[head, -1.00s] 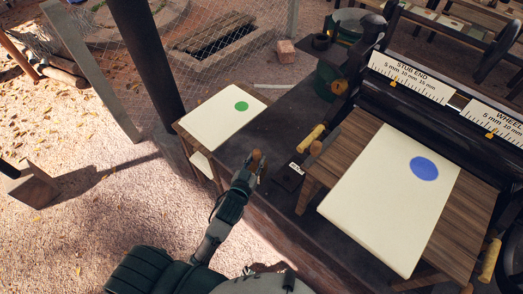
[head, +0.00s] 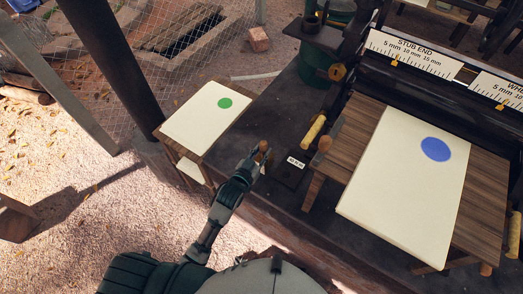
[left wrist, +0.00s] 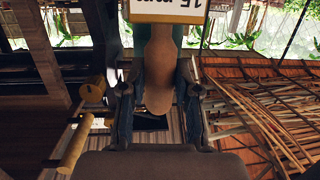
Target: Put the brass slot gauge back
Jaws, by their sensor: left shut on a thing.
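My left gripper (head: 257,158) is shut on the brass slot gauge, gripping its rounded wooden handle (left wrist: 160,75). In the left wrist view a white plate with a brass-coloured edge and upside-down "15 mm" lettering (left wrist: 168,8) shows at the handle's end. In the head view only the handle's tip (head: 263,146) shows above the fingers; the rest is hidden. A dark pad (head: 287,176) with a small white label lies on the bench just right of the gripper. The gripper appears just left of this pad; its height above the bench is unclear. My right gripper is not in view.
A small table with a green-dotted sheet (head: 200,122) stands to the left. A wooden table with a blue-dotted sheet (head: 405,200) stands to the right. Behind are the dark rollers under a scale (head: 420,58). A yellow handle (head: 313,133) lies near the pad. The dark bench between is mostly clear.

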